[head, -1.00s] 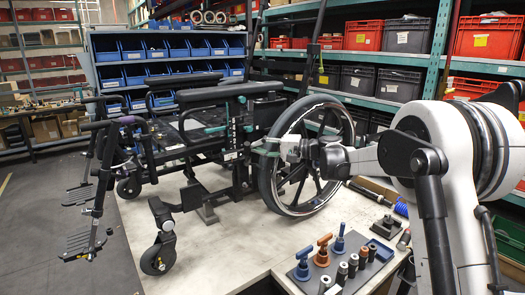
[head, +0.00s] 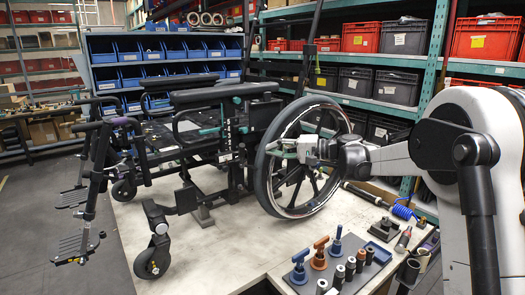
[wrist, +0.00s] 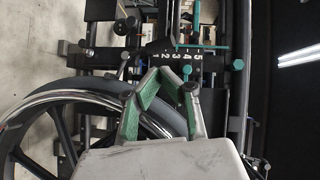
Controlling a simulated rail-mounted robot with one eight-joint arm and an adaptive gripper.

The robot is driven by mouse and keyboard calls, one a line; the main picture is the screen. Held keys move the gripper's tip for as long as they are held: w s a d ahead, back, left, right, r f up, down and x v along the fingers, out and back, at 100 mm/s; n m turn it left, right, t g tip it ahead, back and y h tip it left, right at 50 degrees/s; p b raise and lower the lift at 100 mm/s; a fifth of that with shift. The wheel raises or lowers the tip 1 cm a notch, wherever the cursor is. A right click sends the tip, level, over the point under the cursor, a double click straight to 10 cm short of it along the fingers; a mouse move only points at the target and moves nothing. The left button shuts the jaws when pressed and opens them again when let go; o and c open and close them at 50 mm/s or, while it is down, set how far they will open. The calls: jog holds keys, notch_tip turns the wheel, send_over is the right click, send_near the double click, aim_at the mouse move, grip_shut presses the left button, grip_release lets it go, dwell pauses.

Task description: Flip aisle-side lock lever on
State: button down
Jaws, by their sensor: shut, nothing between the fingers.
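The wheelchair (head: 235,130) stands on the bench, with its large near wheel (head: 262,180) on the aisle side. My gripper (head: 275,149) is in front of the upper part of this wheel. In the wrist view my gripper (wrist: 160,74) has green-padded fingers that angle together at the tips, shut and empty, over the frame beside the tyre (wrist: 95,88). A short lever with a teal tip (wrist: 187,70) shows just right of the fingertips. I cannot tell whether they touch, nor surely whether it is the lock lever. Another teal knob (wrist: 238,65) is farther right.
A dark tool tray (head: 325,275) with blue and orange handled tools and several sockets lies on the front of the bench (head: 215,250). A coiled blue hose (head: 404,212) is at the right. Shelves with blue bins (head: 175,75) stand behind.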

jog(key=shift+v, duration=1.6)
jog(key=s+d+f+t+h, duration=0.1)
jog(key=s+d+h, duration=0.25)
jog(key=s, duration=0.75)
jog(key=s+d+f+h, duration=0.1)
jog(key=s+d+h, duration=0.3)
jog(key=s, duration=0.8)
jog(key=s+d+f+t+h, duration=0.1)
jog(key=s+d+f+h, duration=0.3)
jog(key=s, duration=0.6)
jog(key=s+d+f+n+t+h+b, duration=0.1)
jog(key=s+d+f+h, duration=0.3)
jog(key=s+d+f, duration=0.3)
jog(key=s+d, duration=0.1)
jog(key=s, duration=0.2)
jog(key=shift+s+h, duration=0.3)
jog(key=shift+h, duration=0.05)
